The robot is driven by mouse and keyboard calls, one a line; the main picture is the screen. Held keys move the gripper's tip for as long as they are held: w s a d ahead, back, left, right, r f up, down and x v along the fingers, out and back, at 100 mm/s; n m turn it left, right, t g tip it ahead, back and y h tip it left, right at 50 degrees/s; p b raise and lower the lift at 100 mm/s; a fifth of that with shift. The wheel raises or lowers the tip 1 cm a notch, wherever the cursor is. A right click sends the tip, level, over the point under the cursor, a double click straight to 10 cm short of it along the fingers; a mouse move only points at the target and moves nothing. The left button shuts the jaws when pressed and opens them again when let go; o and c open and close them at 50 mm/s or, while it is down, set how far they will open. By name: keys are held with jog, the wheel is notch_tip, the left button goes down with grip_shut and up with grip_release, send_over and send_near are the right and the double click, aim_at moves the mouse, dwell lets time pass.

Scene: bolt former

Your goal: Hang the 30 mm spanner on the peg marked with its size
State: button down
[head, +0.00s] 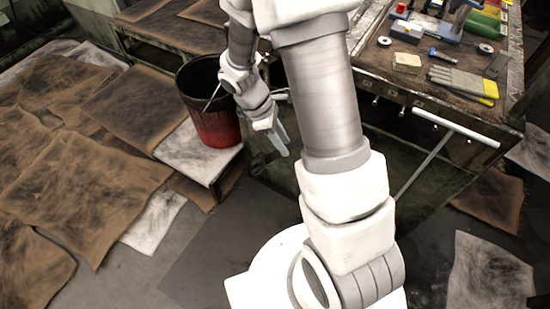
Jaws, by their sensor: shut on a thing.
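My gripper (278,138) hangs low between the bucket and the front of the bench, pointing down. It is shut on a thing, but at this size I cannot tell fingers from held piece. No spanner can be made out for certain, and no size is readable. Small pegs (402,112) stick out along the front edge of the workbench (437,117), to the right of my gripper and apart from it. Small marks beside them are too small to read. My own arm hides the left part of that edge.
A black and red bucket (217,125) stands on a low bench (190,155) left of my gripper. A silver T-shaped bar (440,138) is at the workbench's front right. Gloves (462,85) and several small tools lie on top. Brown stained sheets (75,150) cover the floor at left.

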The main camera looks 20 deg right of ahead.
jog(key=w+f+n+t+h+b, duration=0.65)
jog(key=f+n+t+b, duration=0.45)
jog(key=n+b, duration=0.25)
jog(key=w+d+b, duration=0.1)
jog(key=w+d, duration=0.3)
jog(key=d, duration=0.2)
jog(key=shift+w+d+r, duration=0.25)
jog(key=shift+w+d, duration=0.1)
dwell(0.4)
jog(key=shift+w+d+m+b, duration=0.25)
jog(key=shift+w+d+b, duration=0.05)
jog(key=shift+d+b, duration=0.05)
dwell(0.6)
jog(key=shift+w+d, duration=0.4)
jog(key=shift+d, duration=0.15)
jog(key=shift+w+d+b, duration=0.25)
jog(key=shift+b, duration=0.05)
jog(key=shift+w+d, duration=0.2)
jog(key=shift+d, duration=0.1)
jog(key=shift+w+d, duration=0.1)
